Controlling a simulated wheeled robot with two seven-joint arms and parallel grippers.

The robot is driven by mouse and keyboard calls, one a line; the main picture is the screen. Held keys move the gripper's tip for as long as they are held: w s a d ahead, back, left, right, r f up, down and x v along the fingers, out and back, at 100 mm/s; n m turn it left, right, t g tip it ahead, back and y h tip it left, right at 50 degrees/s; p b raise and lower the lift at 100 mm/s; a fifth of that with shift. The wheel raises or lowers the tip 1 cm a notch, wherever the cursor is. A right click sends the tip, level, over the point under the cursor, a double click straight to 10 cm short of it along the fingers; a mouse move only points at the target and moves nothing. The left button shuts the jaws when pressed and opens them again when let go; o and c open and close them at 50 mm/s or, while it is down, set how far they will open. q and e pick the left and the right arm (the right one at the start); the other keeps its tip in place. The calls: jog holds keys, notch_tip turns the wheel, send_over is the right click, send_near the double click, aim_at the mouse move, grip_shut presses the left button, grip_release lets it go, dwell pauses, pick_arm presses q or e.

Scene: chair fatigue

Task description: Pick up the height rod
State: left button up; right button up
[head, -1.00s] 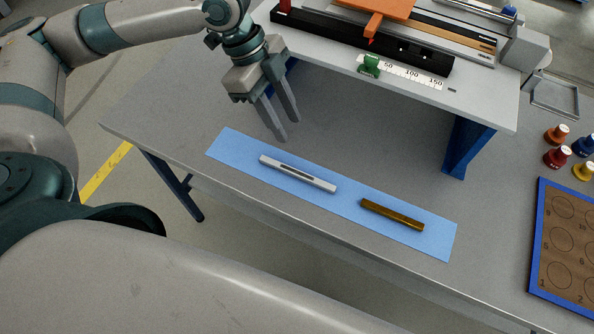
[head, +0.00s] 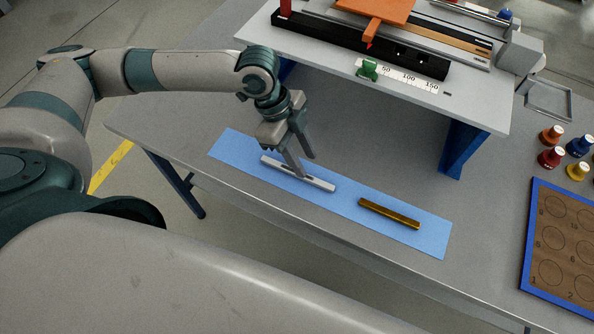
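Two bars lie on a blue mat (head: 233,147) on the grey table: a silver bar with a dark slot (head: 319,184) and a brass-coloured bar (head: 390,214) to its right. Neither bears a readable label, so I cannot tell from looks alone which is the height rod. My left gripper (head: 306,167) is over the silver bar, fingers pointing down and apart. One finger overlaps the middle of the bar in the picture, the other is just behind it. I cannot tell whether they touch it. My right gripper is out of view.
A raised grey shelf (head: 330,55) on blue supports stands behind, bearing a gauge with a scale (head: 408,78) and green slider (head: 367,69). At right are several coloured weights (head: 550,157) and a blue-edged board with circles (head: 565,235). The table right of the mat is clear.

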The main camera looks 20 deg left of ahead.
aim_at(311, 179)
pick_arm(q)
jog(key=shift+s+d+f+p, duration=0.15)
jog(key=shift+d+f+p, duration=0.1)
jog(key=shift+f+p, duration=0.3)
jog(key=p+x, duration=0.1)
jog(key=x, duration=0.2)
jog(key=shift+s, duration=0.15)
jog(key=shift+f, duration=0.5)
grip_shut()
